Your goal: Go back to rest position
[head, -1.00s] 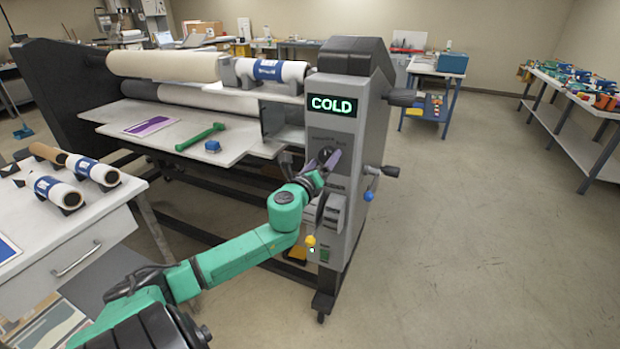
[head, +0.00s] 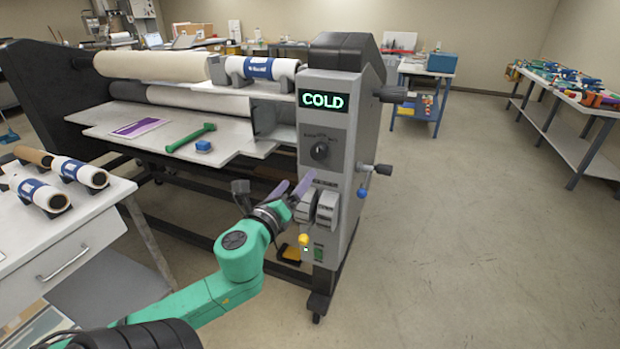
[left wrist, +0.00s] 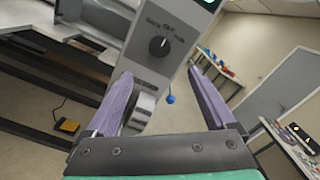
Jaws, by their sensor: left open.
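My left gripper (head: 291,188) is open and empty, with two purple fingers, in front of the laminator's control panel in the head view. It is below and left of the black rotary knob (head: 320,151) and apart from it. In the left wrist view (left wrist: 160,105), the fingers are spread wide, and the knob (left wrist: 158,46) shows ahead between and beyond them. The laminator's display (head: 323,101) reads COLD in green. My right gripper is not in view.
A side table with rolls (head: 80,172) stands at left. A crank handle (head: 375,168) sticks out at the panel's right. Floor (head: 470,220) at right is clear.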

